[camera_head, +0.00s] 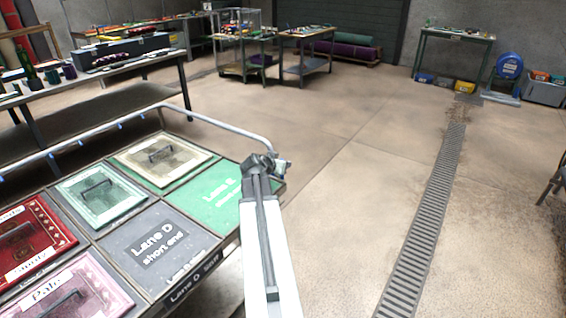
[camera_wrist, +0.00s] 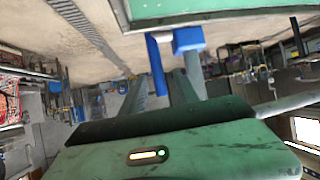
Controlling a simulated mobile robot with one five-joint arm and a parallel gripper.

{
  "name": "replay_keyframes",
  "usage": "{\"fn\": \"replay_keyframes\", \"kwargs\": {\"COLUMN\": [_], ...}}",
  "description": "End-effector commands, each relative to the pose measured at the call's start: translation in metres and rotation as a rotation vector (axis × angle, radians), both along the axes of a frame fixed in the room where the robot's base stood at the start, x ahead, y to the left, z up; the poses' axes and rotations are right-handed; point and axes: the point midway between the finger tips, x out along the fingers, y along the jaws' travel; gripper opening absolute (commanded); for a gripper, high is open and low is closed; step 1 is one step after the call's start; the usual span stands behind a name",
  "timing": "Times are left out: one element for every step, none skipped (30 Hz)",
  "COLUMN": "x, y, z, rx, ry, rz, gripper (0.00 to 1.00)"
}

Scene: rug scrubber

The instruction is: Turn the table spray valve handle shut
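A grey spray pipe (camera_head: 215,118) with small blue nozzles runs along the table's far side and bends down at its right end. My gripper (camera_head: 268,160) is by that end, over the table's far right corner; its fingers are too small to make out there. In the wrist view, my gripper (camera_wrist: 162,88) has its two grey fingers apart. A blue bar (camera_wrist: 155,62), which looks like the valve handle, lies in the gap between them. A blue block (camera_wrist: 188,40) is just right of the bar. I cannot tell whether either finger touches the bar.
The table (camera_head: 226,238) carries labelled panels and several framed rug pieces with handles. A drain grate (camera_head: 432,200) crosses the open floor to the right. Workbenches and a cart (camera_head: 245,70) stand at the back.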

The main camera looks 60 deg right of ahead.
Motion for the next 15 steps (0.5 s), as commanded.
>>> {"fn": "replay_keyframes", "kwargs": {"x": [-0.002,-0.002,-0.004,-0.005,-0.005,-0.006,-0.007,-0.007,-0.008,-0.008,-0.008,-0.008,-0.008,-0.008,-0.008], "y": [0.008,0.012,0.019,0.024,0.029,0.037,0.043,0.048,0.053,0.056,0.059,0.061,0.062,0.062,0.061], "z": [0.007,0.010,0.014,0.018,0.021,0.026,0.029,0.031,0.034,0.035,0.036,0.037,0.036,0.036,0.035], "rx": [0.000,0.000,0.000,0.000,0.000,0.000,-0.001,-0.001,0.000,0.000,0.000,0.000,0.000,0.000,0.000], "ry": [0.000,0.000,0.000,0.001,0.001,0.000,0.000,0.000,0.000,0.000,-0.001,-0.001,-0.001,-0.001,-0.001], "rz": [0.001,0.001,0.002,0.003,0.003,0.004,0.004,0.004,0.004,0.004,0.003,0.003,0.003,0.003,0.003], "gripper": [0.37,0.37,0.37,0.37,0.37,0.37,0.37,0.37,0.37,0.37,0.37,0.37,0.37,0.37,0.37]}}
